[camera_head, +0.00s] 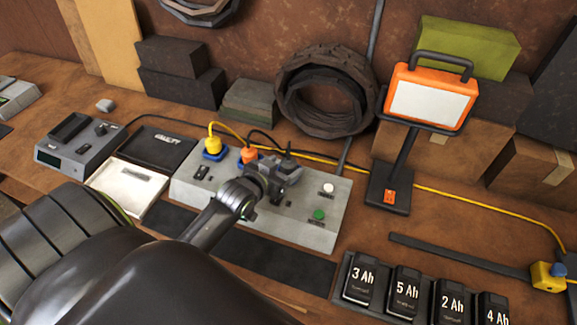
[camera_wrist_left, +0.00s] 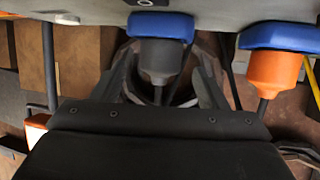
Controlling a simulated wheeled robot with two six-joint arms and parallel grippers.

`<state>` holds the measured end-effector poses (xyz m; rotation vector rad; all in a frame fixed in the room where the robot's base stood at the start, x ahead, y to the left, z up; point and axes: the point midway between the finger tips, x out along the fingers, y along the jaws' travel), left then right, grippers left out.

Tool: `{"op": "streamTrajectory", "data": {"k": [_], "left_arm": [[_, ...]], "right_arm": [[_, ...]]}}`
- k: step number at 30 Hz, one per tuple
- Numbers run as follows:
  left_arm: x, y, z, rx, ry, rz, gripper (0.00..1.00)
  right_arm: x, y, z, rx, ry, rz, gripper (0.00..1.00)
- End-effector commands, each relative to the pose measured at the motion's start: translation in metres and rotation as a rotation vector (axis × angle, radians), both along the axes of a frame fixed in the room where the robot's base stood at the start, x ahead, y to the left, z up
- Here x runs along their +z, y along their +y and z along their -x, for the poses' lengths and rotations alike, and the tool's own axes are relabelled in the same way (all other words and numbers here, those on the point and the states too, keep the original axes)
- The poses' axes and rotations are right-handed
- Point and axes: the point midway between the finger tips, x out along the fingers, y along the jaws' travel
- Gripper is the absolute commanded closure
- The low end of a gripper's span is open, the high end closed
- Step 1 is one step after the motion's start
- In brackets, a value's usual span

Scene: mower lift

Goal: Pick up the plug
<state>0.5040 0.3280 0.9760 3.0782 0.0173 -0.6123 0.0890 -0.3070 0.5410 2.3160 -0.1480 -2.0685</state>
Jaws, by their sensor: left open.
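A grey socket panel (camera_head: 300,230) lies on the bench with a row of plugs in blue sockets. A yellow plug (camera_head: 212,143) and an orange plug (camera_head: 249,155) stand at its left. My left gripper (camera_head: 280,170) is over the panel's back edge, right of the orange plug. In the left wrist view, a dark grey plug (camera_wrist_left: 160,62) sits in a blue socket between the open fingers of my left gripper (camera_wrist_left: 162,85). I cannot tell whether they touch it. The orange plug (camera_wrist_left: 274,75) is outside the fingers to the right. In the head view the gripper hides the grey plug.
A work lamp (camera_head: 432,95) stands behind the panel at right, and a tyre (camera_head: 327,62) leans at the back. Battery packs (camera_head: 403,290) sit front right. Left are a black tray (camera_head: 152,150), a white tray (camera_head: 128,187) and a charger (camera_head: 80,150). Cables run behind the panel.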

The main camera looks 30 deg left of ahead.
Motion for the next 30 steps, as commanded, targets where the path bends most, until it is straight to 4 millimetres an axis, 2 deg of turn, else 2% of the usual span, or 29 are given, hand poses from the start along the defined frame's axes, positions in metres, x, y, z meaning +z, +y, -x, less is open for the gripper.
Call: {"op": "streamTrajectory", "data": {"k": [7,12,23,30], "left_arm": [[-0.007,0.0,-0.025,0.0,0.0,0.001,0.33],[-0.016,0.0,-0.04,0.0,0.0,0.0,0.33],[-0.019,0.001,-0.045,0.0,-0.001,0.0,0.33],[-0.019,0.001,-0.045,0.0,0.0,0.0,0.63]], "right_arm": [[0.014,0.0,0.003,0.0,0.004,0.001,1.0],[0.016,0.0,0.005,-0.002,0.006,0.001,1.0],[0.016,0.0,0.005,-0.002,0.007,0.001,1.0],[0.016,0.0,0.005,-0.002,0.007,0.001,1.0]]}}
